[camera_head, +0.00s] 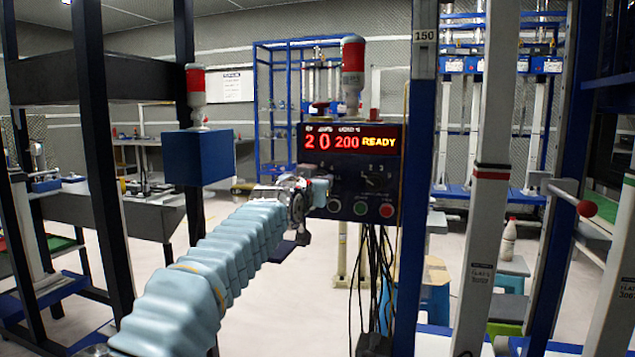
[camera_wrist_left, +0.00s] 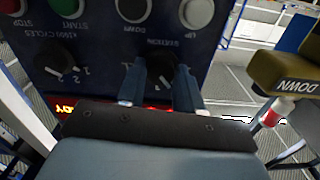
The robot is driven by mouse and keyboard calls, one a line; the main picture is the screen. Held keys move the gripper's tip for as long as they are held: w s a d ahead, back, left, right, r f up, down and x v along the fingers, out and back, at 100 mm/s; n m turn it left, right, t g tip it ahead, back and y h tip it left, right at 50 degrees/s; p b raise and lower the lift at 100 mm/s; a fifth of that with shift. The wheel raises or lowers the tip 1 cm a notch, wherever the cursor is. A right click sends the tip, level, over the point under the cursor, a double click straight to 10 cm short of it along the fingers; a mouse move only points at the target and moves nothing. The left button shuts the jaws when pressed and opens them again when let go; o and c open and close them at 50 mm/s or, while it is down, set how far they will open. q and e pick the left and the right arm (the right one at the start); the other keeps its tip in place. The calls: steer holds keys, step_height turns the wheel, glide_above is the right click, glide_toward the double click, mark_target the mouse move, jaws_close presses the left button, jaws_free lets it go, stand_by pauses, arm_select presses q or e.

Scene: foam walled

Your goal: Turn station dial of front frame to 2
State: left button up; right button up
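The dark blue control box (camera_head: 355,172) hangs on the front frame. Its lit red and yellow display (camera_head: 350,141) reads "2 0 200 READY"; the small labels above it are unreadable. The left wrist view shows the panel upside down. There the black station dial (camera_wrist_left: 161,70) lies between the two fingers of my left gripper (camera_wrist_left: 160,82). The fingers stand apart on either side of the dial, with no clear contact on it. The dial's pointer setting is not clear. My left gripper (camera_head: 316,192) covers the dial in the head view. My right gripper is not in view.
A second dial marked x1000 cycles (camera_wrist_left: 56,67) sits beside the station dial. White (camera_wrist_left: 196,12), green (camera_wrist_left: 70,8) and red (camera_head: 387,210) buttons line the panel. A blue post (camera_head: 417,170) stands right of the box, and cables (camera_head: 374,270) hang below.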

arm_select(q)
steer(key=o, duration=0.3)
steer(key=shift+o, duration=0.2)
steer(key=shift+s, duration=0.1)
steer(key=b+v, duration=0.7)
steer(key=v, duration=0.6)
steer(key=shift+s, duration=0.3)
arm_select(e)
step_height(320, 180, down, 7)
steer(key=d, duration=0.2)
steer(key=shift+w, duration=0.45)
arm_select(q)
steer(key=shift+a, duration=0.15)
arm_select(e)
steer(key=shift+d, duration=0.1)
